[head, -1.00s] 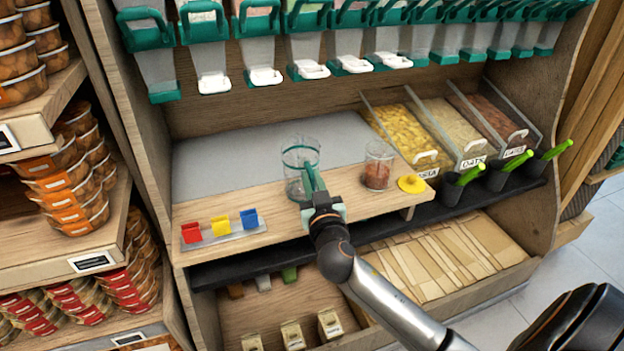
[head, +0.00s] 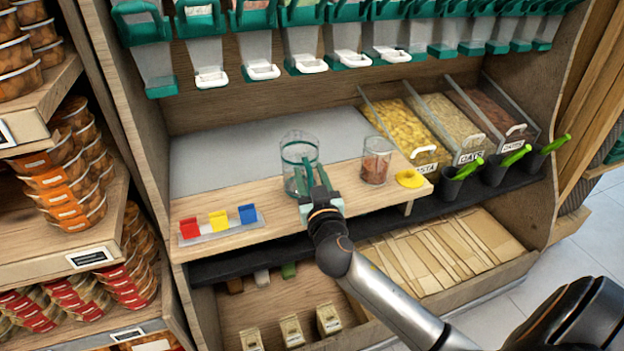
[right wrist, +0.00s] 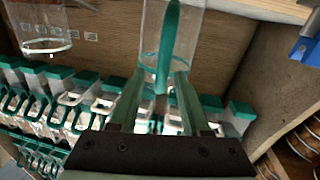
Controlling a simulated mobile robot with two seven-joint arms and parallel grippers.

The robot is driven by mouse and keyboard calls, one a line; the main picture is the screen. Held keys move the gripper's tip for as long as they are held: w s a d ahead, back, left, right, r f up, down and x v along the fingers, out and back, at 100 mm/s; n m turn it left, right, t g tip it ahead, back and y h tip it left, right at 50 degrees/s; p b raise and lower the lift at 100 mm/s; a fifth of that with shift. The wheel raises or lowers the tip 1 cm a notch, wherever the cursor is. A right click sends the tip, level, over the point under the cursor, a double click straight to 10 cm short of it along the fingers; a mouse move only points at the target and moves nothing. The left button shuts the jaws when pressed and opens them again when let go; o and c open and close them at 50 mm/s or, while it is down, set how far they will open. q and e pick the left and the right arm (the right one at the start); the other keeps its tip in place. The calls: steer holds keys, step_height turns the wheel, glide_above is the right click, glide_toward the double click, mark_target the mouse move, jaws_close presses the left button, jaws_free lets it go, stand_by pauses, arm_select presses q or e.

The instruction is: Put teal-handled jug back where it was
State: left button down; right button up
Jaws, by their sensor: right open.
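The clear jug with the teal handle and teal band (head: 298,150) stands upright on the wooden shelf (head: 345,200), near its grey back part. My right gripper (head: 316,178) is open at the jug's front, with its two fingers apart. In the right wrist view the jug (right wrist: 188,22) is beyond the fingertips, and its teal handle (right wrist: 168,45) lies between the open fingers (right wrist: 160,82). I cannot tell whether a finger touches the handle. My left gripper is not in view.
A glass with reddish contents (head: 375,162) and a yellow ring-shaped object (head: 409,179) are right of the jug. A strip with red, yellow and blue clips (head: 219,222) lies left. Dispensers (head: 262,68) hang above. Grey shelf surface left of the jug is clear.

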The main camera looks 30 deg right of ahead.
steer(key=shift+r, duration=0.1)
steer(key=shift+v, duration=1.1)
steer(key=v, duration=0.3)
steer(key=shift+s, duration=0.25)
steer(key=v, duration=0.6)
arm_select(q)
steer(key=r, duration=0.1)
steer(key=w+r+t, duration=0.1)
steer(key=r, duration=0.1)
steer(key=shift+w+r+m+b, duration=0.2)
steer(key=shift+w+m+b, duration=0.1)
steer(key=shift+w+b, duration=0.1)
arm_select(e)
steer(key=s+a+f+n+g+y, duration=0.1)
steer(key=s+a+f+n+y, duration=0.2)
steer(key=a+f+y, duration=0.2)
steer(key=s+a+f+n+g+y, duration=0.1)
steer(key=s+a+f+n+y, duration=0.2)
steer(key=a+f, duration=0.5)
steer(key=f+n+y, duration=0.1)
steer(key=y, duration=0.1)
steer(key=shift+s+a+n+g+y, duration=0.25)
steer(key=shift+n+g+y, duration=0.05)
steer(key=shift+g+y, duration=0.1)
